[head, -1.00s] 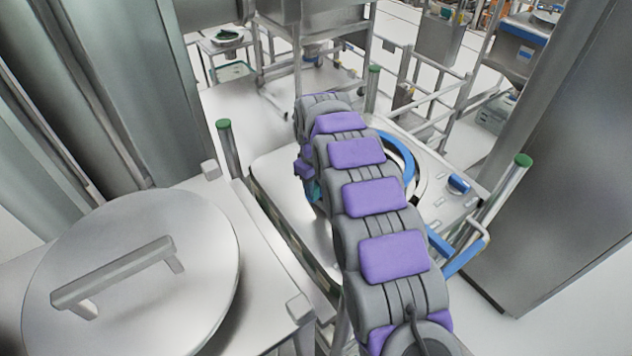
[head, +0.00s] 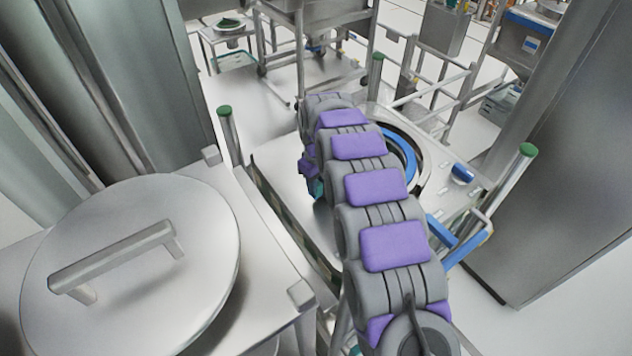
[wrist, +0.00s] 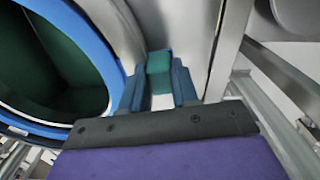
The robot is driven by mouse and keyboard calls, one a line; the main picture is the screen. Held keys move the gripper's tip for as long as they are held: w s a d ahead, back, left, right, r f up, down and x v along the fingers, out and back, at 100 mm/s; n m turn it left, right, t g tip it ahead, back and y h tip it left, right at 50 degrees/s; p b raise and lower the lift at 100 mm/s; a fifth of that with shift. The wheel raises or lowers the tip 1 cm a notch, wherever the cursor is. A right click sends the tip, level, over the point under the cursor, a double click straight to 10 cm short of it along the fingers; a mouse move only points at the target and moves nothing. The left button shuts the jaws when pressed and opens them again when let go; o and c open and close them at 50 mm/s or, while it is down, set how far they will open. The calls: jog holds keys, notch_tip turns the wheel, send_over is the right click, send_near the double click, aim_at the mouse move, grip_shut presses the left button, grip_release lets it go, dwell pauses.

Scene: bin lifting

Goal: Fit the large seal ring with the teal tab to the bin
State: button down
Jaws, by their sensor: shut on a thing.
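In the wrist view, my gripper (wrist: 157,84) is shut on a small teal tab (wrist: 158,64), one blue-grey finger on each side. A large blue ring (wrist: 100,38) curves round a dark green opening at the left. I cannot tell where the tab joins the ring. In the head view, part of the blue ring (head: 408,160) shows right of my arm, close inside a round steel rim (head: 427,165), apparently the bin's. My arm hides the ring's left side and most of my gripper. Whether the ring is seated on the bin is unclear.
A round steel lid with a bar handle (head: 130,270) lies on a steel surface at the left. Green-capped posts stand at left (head: 228,128) and right (head: 515,172) of the worktop. A steel cabinet (head: 560,190) stands at the right. Carts and rails fill the back.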

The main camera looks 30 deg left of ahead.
jog(key=shift+d+r, duration=0.15)
jog(key=shift+d, duration=0.25)
jog(key=shift+a+f, duration=0.2)
jog(key=shift+a, duration=0.1)
jog(key=shift+d, duration=0.1)
jog(key=c, duration=0.8)
grip_release()
jog(key=shift+r, duration=0.1)
notch_tip(320, 180, up, 17)
jog(key=shift+d+r+p, duration=0.1)
jog(key=shift+p, duration=0.7)
